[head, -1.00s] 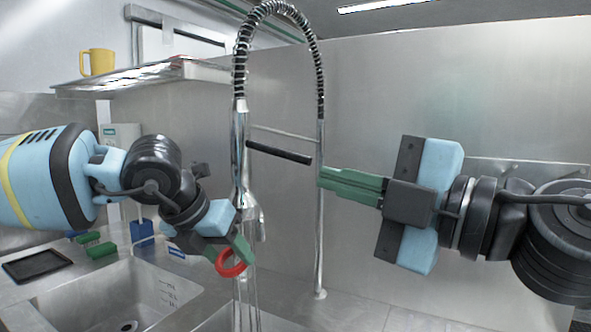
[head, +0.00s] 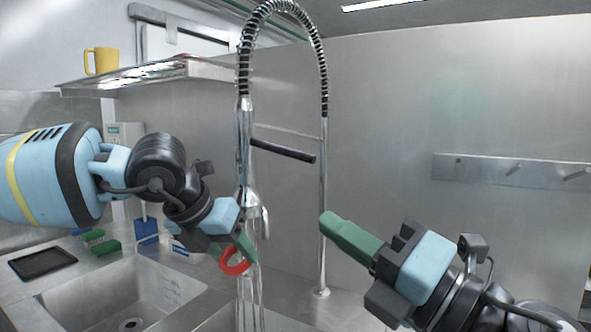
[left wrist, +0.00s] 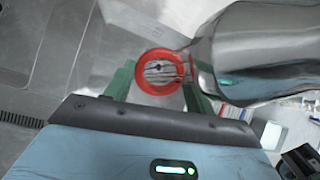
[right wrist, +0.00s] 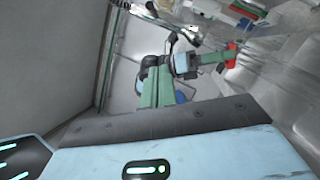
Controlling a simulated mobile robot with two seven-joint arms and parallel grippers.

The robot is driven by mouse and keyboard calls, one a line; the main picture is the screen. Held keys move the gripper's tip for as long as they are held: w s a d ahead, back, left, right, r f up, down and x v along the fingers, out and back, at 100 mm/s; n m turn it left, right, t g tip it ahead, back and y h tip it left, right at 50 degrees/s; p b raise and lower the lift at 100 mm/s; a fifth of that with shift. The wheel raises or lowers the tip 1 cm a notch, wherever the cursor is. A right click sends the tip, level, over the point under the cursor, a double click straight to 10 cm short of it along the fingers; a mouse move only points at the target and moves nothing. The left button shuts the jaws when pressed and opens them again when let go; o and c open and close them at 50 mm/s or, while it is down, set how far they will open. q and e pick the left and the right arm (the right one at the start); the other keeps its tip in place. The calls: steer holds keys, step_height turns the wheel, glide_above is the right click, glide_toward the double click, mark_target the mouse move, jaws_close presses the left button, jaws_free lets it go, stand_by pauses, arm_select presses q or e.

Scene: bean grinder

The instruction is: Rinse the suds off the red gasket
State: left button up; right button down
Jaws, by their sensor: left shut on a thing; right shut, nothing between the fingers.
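The red gasket (head: 226,267) is a ring held in my left gripper (head: 243,248), which is shut on it. It hangs just below the chrome spray head (head: 251,200), with thin streams of water (head: 250,300) falling past it. In the left wrist view the gasket (left wrist: 141,76) sits between the green fingers (left wrist: 160,85), beside the spray head (left wrist: 262,48). I cannot make out suds on it. My right gripper (head: 328,222) is shut and empty, right of the faucet's upright pipe. The gasket shows small in the right wrist view (right wrist: 231,58).
A steel sink basin (head: 75,305) lies at lower left. Green sponges (head: 105,247) and a black tray (head: 42,262) are on the counter. A yellow mug (head: 102,60) stands on the shelf (head: 150,74). A hook rail (head: 480,170) is on the right wall.

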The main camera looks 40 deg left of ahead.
glide_toward(276, 150)
steer(key=s+a+f, duration=0.1)
steer(key=s+a, duration=0.3)
steer(key=a, duration=0.2)
steer(key=shift+w+d+r, duration=0.15)
steer(key=shift+w+r, duration=0.15)
steer(key=shift+w, duration=0.35)
steer(key=shift+w+d+r, duration=0.1)
steer(key=shift+w+r, duration=0.15)
steer(key=shift+w, duration=0.35)
steer(key=shift+w+d+r, duration=0.15)
steer(key=shift+w+r, duration=0.15)
steer(key=shift+w, duration=0.35)
steer(key=shift+w+d+r, duration=0.15)
steer(key=shift+w+r, duration=0.15)
steer(key=shift+r, duration=0.15)
steer(key=shift+f, duration=0.1)
